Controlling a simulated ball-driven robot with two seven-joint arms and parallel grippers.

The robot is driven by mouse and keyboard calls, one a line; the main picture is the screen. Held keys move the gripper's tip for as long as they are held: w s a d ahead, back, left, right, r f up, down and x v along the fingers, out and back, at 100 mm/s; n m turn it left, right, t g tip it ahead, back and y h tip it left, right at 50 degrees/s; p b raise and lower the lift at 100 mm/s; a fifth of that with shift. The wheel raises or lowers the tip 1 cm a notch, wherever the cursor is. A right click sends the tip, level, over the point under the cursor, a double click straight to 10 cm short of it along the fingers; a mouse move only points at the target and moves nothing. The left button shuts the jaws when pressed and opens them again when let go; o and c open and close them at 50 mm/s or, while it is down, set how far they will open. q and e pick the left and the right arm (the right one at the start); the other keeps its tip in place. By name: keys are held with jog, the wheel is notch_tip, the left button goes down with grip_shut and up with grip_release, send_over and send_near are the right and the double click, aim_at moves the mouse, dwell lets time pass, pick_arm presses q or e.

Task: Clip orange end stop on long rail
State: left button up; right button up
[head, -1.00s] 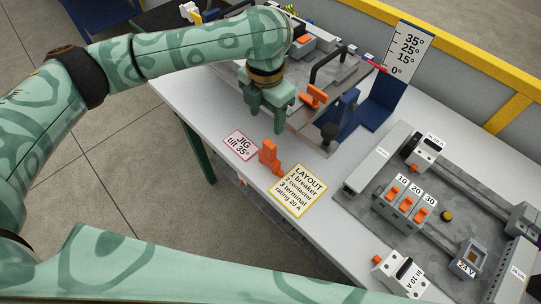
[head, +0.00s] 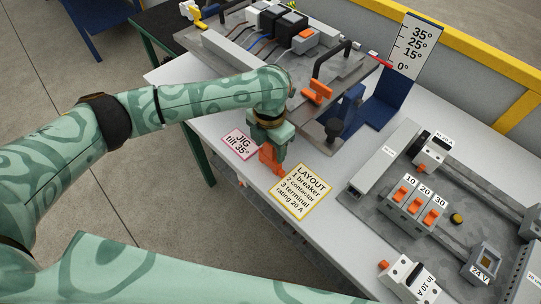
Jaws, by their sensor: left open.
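An orange end stop (head: 269,160) stands on the white table between the pink JIG card and the LAYOUT card. My left gripper (head: 270,149) points down right over it, its jaws open; the fingers partly cover the end stop's top, and I cannot tell whether they touch it. Another orange piece (head: 317,92) sits on the tilted jig plate (head: 308,126) behind. A rail is on the jig, partly hidden by my arm. My right gripper is not in view.
The JIG card (head: 240,143) and LAYOUT card (head: 301,191) lie flat on the table. A blue stand with an angle scale (head: 411,47) is behind. A grey panel with breakers (head: 412,205) fills the right. A black handle (head: 330,60) rises from the jig.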

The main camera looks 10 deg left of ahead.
pick_arm(q)
jog(key=c, duration=1.1)
jog(key=shift+o, duration=0.2)
jog(key=shift+r, duration=0.15)
